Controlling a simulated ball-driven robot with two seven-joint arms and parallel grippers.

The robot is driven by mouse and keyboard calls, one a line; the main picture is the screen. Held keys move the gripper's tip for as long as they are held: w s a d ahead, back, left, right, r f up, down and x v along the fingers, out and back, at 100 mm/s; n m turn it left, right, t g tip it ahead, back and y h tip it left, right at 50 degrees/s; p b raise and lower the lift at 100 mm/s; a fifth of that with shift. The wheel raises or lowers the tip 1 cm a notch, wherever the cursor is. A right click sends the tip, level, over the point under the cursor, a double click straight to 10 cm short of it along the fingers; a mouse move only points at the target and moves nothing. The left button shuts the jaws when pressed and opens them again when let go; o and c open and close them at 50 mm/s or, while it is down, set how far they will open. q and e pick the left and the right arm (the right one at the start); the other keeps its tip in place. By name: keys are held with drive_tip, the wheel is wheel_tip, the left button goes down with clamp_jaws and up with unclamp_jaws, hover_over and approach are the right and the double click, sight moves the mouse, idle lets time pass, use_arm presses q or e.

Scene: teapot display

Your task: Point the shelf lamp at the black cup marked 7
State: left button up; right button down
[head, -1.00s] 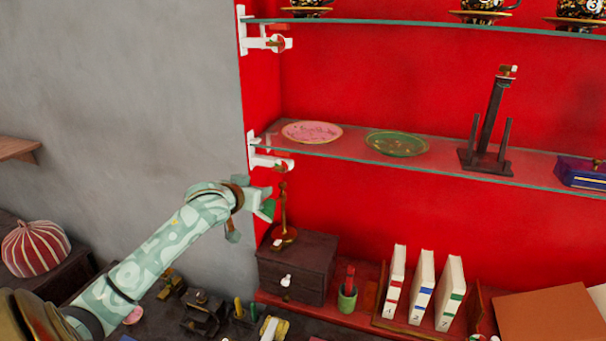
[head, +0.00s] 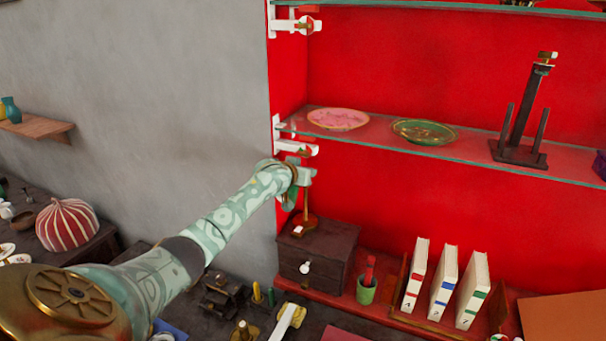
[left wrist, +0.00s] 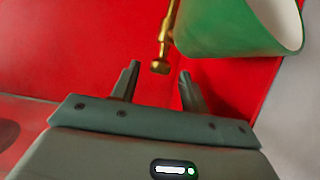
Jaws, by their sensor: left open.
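The shelf lamp has a brass stem (head: 306,205) and stands on a dark drawer box at the shelf's left end. Its head is mostly hidden behind my left gripper (head: 302,178) in the head view. In the left wrist view, the green lampshade (left wrist: 238,24) fills the upper right, with a brass rod and round knob (left wrist: 160,66) beside it. My left gripper (left wrist: 158,80) is open, with the knob between or just beyond its fingertips; I cannot tell whether they touch. The black cup marked 7 cannot be made out. My right gripper is not in view.
The glass shelf (head: 370,143) above the lamp holds a pink plate (head: 338,119), a green plate (head: 424,132) and a dark stand (head: 518,150). Below are the drawer box (head: 325,262), a green pot (head: 367,290) and three white books (head: 442,283). Grey wall lies left.

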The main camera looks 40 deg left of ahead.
use_arm(q)
drive_tip(key=shift+w, duration=0.3)
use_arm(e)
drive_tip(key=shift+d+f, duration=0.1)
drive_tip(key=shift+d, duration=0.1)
use_arm(q)
clamp_jaws()
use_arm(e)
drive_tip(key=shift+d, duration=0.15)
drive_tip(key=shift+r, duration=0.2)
